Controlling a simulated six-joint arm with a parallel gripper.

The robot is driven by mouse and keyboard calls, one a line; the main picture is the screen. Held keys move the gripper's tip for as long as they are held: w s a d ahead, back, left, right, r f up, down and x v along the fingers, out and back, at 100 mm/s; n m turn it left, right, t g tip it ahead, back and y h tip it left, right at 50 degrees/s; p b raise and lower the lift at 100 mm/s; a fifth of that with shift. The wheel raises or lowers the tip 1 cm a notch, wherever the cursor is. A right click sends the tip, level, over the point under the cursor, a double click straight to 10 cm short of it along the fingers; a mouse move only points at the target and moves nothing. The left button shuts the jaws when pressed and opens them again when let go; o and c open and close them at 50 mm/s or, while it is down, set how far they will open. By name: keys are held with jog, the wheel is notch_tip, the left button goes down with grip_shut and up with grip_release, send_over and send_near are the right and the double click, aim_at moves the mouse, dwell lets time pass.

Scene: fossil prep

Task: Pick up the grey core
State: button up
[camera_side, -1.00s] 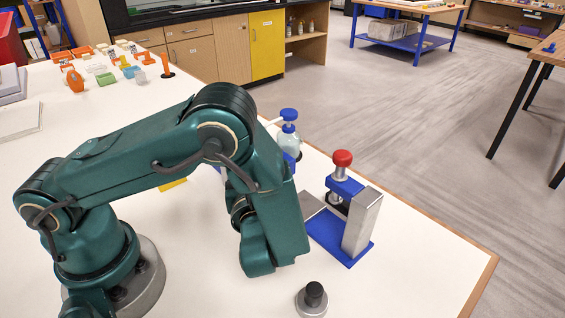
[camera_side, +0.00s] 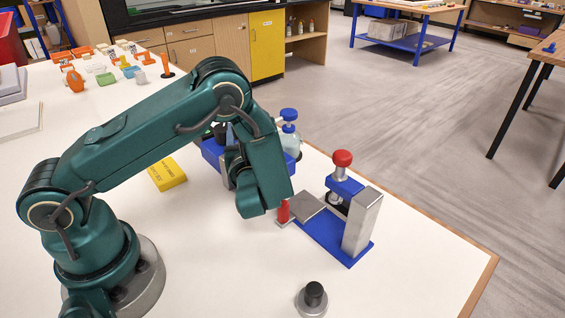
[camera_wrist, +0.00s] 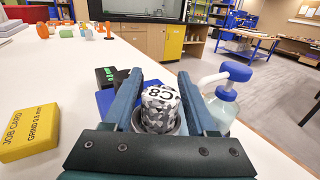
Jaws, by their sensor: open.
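The grey core (camera_wrist: 160,104) is a short upright cylinder with a mottled grey, white and dark pattern and a black marking on top. In the wrist view it stands between the two fingers of my gripper (camera_wrist: 160,88), which is open with one finger on each side. I cannot tell whether either finger touches it. A grey rounded rim (camera_wrist: 160,126) shows around its lower part; its foot is hidden by my gripper. In the side view the core cannot be made out, and my arm hides most of the gripper.
A blue holder (camera_side: 213,152) with dark blocks (camera_wrist: 112,76) stands beside the core. A blue-topped pump bottle (camera_side: 290,137) is close on the right. A yellow job card block (camera_side: 167,173) lies left. A blue press with red knob (camera_side: 343,158) and a black-knobbed weight (camera_side: 313,298) stand nearer.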

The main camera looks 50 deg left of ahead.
grip_shut()
jog(key=shift+r, duration=0.2)
jog(key=shift+r, duration=0.55)
jog(key=r, duration=0.3)
jog(key=shift+s+a, duration=0.2)
jog(key=s+a+r, duration=0.6)
jog(key=s+a, duration=0.1)
jog(key=s, duration=0.1)
jog(key=w+d+m+t+h, duration=0.1)
jog(key=d+m+t+h, duration=0.2)
jog(key=d, duration=0.6)
jog(key=w+d+r+m+t+h, duration=0.1)
jog(key=d+m+t+h, duration=0.1)
jog(key=d, duration=0.7)
jog(key=shift+w+d+m+t+h, duration=0.15)
jog(key=shift+w+m+t+h, duration=0.2)
jog(key=shift+t+h, duration=0.3)
